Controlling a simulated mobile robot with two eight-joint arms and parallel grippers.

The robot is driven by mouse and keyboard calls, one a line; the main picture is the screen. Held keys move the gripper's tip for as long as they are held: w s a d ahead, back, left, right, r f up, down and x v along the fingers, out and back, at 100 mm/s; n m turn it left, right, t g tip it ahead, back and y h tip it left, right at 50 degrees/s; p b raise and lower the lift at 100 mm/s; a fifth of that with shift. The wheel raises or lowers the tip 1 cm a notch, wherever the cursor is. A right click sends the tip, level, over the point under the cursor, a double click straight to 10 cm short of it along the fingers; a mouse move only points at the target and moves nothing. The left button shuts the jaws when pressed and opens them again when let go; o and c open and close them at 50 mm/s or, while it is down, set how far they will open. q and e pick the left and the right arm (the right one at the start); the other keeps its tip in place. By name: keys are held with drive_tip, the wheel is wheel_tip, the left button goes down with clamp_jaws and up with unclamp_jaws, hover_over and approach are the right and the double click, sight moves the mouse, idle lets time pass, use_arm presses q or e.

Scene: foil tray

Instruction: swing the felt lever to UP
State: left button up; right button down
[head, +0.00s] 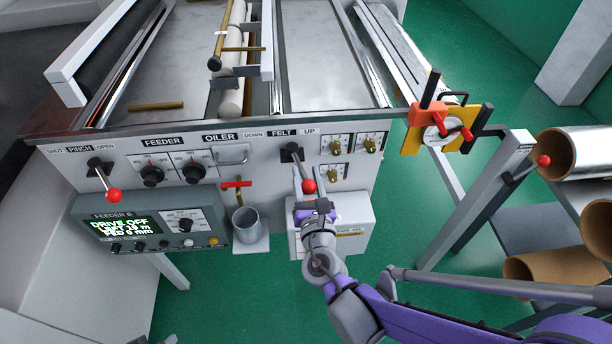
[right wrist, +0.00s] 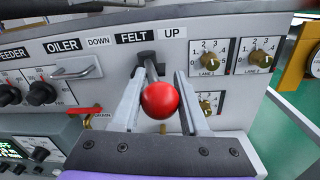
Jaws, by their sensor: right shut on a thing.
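The felt lever (head: 309,186) has a red ball knob and a dark pivot on the feeder's front panel, under the FELT label between DOWN and UP. It points out from the panel, its knob a little right of its pivot in the head view. My right gripper (head: 305,184) is shut on it, one finger on each side. In the right wrist view the red knob (right wrist: 160,98) sits between the fingers of my right gripper (right wrist: 160,105) and hides part of the shaft. The UP label (right wrist: 173,32) is right of the pivot. My left gripper is not in view.
Left on the panel is the pinch lever (head: 113,195). A red drain handle (head: 236,184) and a metal cup (head: 245,224) are left of my right gripper. Lane knobs (head: 336,147) are close on the right. A white box (head: 358,218) is below.

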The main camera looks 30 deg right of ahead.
drive_tip(key=shift+d, duration=0.2)
drive_tip(key=c, duration=0.8)
unclamp_jaws()
drive_tip(key=shift+c, duration=0.2)
drive_tip(key=o, duration=0.4)
drive_tip(key=shift+w, duration=0.1)
